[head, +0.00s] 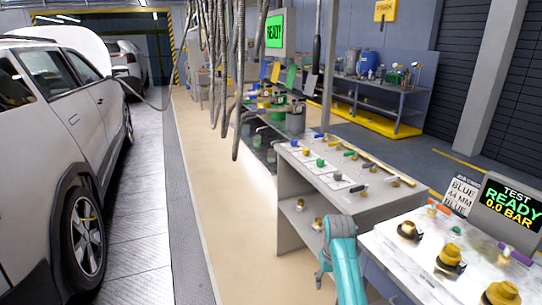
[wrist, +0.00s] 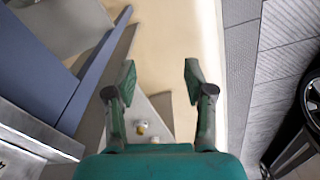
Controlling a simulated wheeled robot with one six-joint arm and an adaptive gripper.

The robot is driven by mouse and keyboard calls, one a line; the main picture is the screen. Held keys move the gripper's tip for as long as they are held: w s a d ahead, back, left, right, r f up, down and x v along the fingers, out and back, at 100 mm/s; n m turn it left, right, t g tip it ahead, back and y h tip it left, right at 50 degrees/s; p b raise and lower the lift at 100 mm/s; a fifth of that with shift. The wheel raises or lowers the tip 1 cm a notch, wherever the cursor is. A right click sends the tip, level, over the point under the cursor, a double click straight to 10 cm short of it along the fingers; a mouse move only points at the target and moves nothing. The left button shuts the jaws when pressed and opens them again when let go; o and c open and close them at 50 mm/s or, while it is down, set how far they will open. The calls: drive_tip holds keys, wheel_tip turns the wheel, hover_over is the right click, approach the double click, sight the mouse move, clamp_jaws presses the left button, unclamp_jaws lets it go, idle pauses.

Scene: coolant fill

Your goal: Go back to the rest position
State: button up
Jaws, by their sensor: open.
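My gripper (wrist: 160,80) is open in the wrist view, with its two dark green fingers spread apart and nothing between them. In the head view my teal arm reaches up from the bottom edge, and my gripper (head: 321,272) shows at its end, pointing down. It hangs in front of the grey bench (head: 300,225), left of the white-topped test bench (head: 395,250). Below the fingers, the wrist view shows tan floor (wrist: 180,40) and a grey surface with small brass parts (wrist: 141,127).
Brass fittings (head: 449,258) stand on the test bench before a screen (head: 508,210) reading "TEST READY 0.0 BAR". Caps and fittings lie on the grey bench. Hoses (head: 238,80) hang behind. A white car (head: 60,120) stands left. The tan aisle (head: 235,220) is clear.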

drive_tip(key=s+a+f+t, duration=0.1)
drive_tip(key=s+f+t, duration=0.4)
drive_tip(key=s+f, duration=1.4)
drive_tip(key=s+f+t, duration=0.2)
drive_tip(key=s, duration=0.7)
drive_tip(key=s+r+t, duration=0.2)
drive_tip(key=s+r, duration=0.2)
drive_tip(key=s, duration=0.5)
drive_tip(key=s+r+t, duration=0.2)
drive_tip(key=s+r, duration=0.3)
drive_tip(key=s, duration=0.3)
drive_tip(key=s+r+t, duration=0.1)
drive_tip(key=s+r, duration=0.4)
drive_tip(key=r, duration=0.4)
drive_tip(key=s+a+r+t, duration=0.1)
drive_tip(key=s+r+t, duration=0.1)
drive_tip(key=s+r, duration=0.4)
wheel_tip(320, 180, up, 4)
drive_tip(key=shift+f, duration=0.25)
